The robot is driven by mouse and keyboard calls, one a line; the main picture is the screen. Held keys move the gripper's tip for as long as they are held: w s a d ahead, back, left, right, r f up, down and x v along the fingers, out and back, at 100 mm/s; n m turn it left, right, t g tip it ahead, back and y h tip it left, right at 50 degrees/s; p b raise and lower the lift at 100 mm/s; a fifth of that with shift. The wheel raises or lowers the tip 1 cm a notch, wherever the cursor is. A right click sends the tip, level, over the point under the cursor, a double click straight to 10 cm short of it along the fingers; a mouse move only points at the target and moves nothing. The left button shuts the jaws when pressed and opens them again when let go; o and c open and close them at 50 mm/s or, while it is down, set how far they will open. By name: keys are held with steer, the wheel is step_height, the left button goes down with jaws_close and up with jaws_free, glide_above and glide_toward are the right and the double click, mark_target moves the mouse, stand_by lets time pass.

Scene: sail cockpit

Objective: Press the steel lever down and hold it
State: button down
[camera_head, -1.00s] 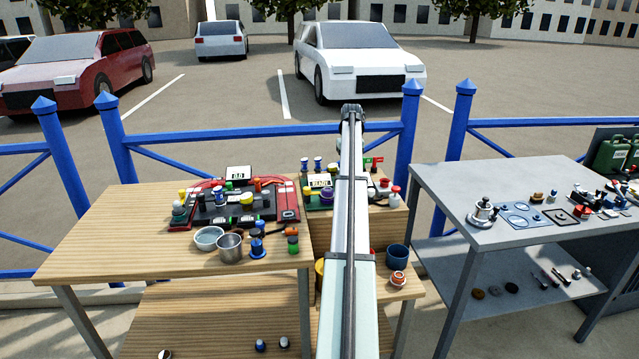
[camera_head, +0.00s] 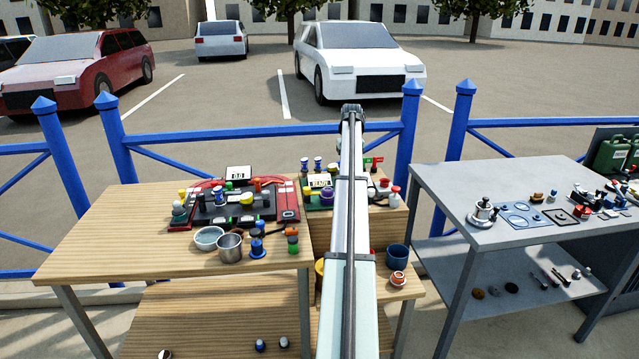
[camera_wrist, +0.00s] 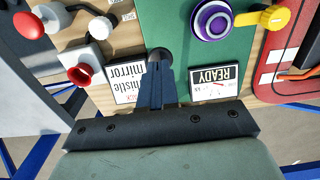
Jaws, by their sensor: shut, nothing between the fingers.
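My gripper (camera_wrist: 157,68) is shut and empty in the wrist view, its dark fingers close together over a green panel (camera_wrist: 185,50). A dark round end (camera_wrist: 160,54) shows right at the fingertips; I cannot tell whether it is part of the steel lever or whether the fingers touch it. No other part clearly reads as a steel lever, and the fingers may hide it. In the head view my arm reaches over the back right of the wooden table, and its links hide the gripper and part of the green panel (camera_head: 312,203).
Around the fingers are a READY gauge (camera_wrist: 215,88), a whistle/mirror label (camera_wrist: 127,82), a purple-ringed knob (camera_wrist: 212,20), a yellow knob (camera_wrist: 275,18) and a red horn-shaped part (camera_wrist: 82,73). Metal bowls (camera_head: 230,247) stand on the wooden table (camera_head: 130,240). A grey table (camera_head: 440,185) stands right.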

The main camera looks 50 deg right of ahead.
steer(key=shift+f, duration=2.55)
steer(key=shift+r, duration=0.1)
stand_by(1.1)
steer(key=shift+r, duration=4.95)
